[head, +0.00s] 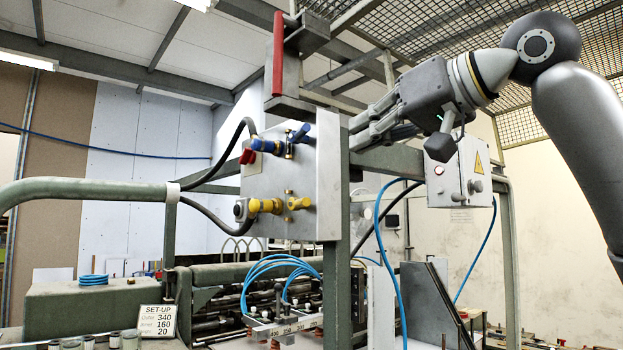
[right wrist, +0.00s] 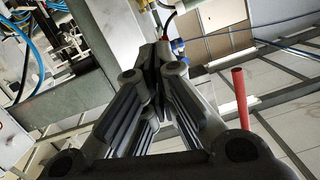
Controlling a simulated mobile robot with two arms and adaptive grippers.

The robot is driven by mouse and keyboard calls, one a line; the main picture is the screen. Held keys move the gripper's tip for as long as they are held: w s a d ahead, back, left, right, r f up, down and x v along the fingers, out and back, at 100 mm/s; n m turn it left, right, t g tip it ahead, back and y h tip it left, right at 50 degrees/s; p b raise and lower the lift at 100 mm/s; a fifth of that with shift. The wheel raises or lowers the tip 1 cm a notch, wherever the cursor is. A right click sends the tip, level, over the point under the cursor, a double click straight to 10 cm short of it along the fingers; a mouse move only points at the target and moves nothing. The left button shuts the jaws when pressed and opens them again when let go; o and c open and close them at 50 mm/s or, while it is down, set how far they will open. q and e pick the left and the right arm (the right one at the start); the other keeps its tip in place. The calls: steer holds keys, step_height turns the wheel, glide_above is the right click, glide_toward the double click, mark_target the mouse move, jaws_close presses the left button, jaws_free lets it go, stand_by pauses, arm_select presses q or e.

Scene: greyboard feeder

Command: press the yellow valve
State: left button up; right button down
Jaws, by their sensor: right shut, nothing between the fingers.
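The yellow valve (head: 298,202) sits low on the front of a grey metal panel (head: 318,165), beside a yellow fitting (head: 264,206). A blue valve (head: 300,134) is above it on the same panel. My right gripper (head: 356,134) comes in from the right and is shut and empty. In the head view its tips are just right of the panel's edge, higher than the yellow valve and apart from it. In the right wrist view the closed fingers (right wrist: 160,62) point toward the blue fitting (right wrist: 178,45); I cannot make out the yellow valve there. My left gripper is out of view.
A red lever (head: 278,54) stands above the panel. A green post (head: 337,270) and blue hoses (head: 278,265) are below and near the panel. A grey control box (head: 452,182) with a warning triangle is at the right. A green rail (head: 85,186) crosses at the left.

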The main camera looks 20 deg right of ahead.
steer(key=p, duration=0.3)
glide_above(304, 203)
steer(key=d, duration=0.3)
steer(key=shift+d+f, duration=0.15)
steer(key=shift+f, duration=0.4)
steer(key=f, duration=0.2)
steer(key=w+a+f, duration=0.1)
steer(key=shift+s+f+p, duration=0.15)
steer(key=shift+f+p, duration=0.15)
steer(key=shift+f, duration=0.35)
steer(key=shift+a+f, duration=0.1)
steer(key=shift+a, duration=0.05)
steer(key=shift+f, duration=0.1)
